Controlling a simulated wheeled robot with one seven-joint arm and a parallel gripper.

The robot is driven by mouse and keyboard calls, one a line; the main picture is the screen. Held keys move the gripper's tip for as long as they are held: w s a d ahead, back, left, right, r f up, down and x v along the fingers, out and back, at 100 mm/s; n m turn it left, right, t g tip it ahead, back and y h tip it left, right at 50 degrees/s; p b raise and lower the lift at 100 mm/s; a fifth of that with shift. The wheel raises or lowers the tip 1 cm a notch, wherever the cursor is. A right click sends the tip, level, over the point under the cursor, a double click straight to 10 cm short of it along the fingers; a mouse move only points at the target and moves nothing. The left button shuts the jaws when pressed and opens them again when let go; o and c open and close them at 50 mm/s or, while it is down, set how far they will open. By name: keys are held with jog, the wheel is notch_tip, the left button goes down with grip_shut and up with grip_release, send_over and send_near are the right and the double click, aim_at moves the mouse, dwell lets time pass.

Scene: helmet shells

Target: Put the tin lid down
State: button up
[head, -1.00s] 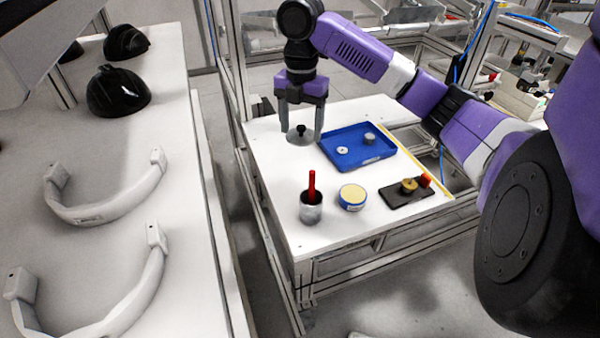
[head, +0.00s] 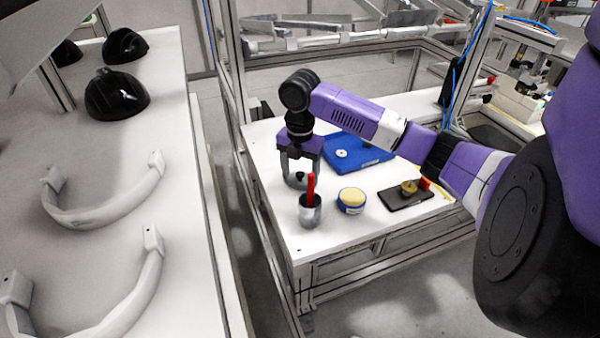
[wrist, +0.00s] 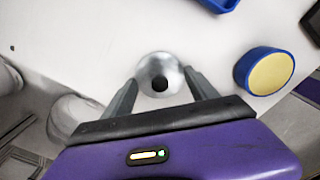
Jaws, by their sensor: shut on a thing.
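The tin lid (head: 294,182) is a round grey metal disc with a black knob. It also shows in the wrist view (wrist: 152,64). My gripper (head: 300,176) points down and is shut on the lid's knob, with the fingers on either side of it in the wrist view (wrist: 160,84). The lid is low over the white table, behind the cup; I cannot tell whether it touches the table. A round blue tin (head: 351,208) with a yellow top stands to the right, apart from the lid, and in the wrist view (wrist: 243,68).
A grey metal cup (head: 311,214) holding a red-handled tool (head: 311,186) stands close in front of my gripper. A blue tray (head: 375,160) lies behind, partly hidden by my arm. A dark board (head: 410,198) with small parts is at the right. The table (head: 345,240) is clear in front.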

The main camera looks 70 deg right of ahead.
aim_at(300, 173)
jog(key=shift+f, duration=0.1)
jog(key=o, duration=1.3)
notch_tip(300, 173, up, 12)
jog(key=shift+r, duration=0.15)
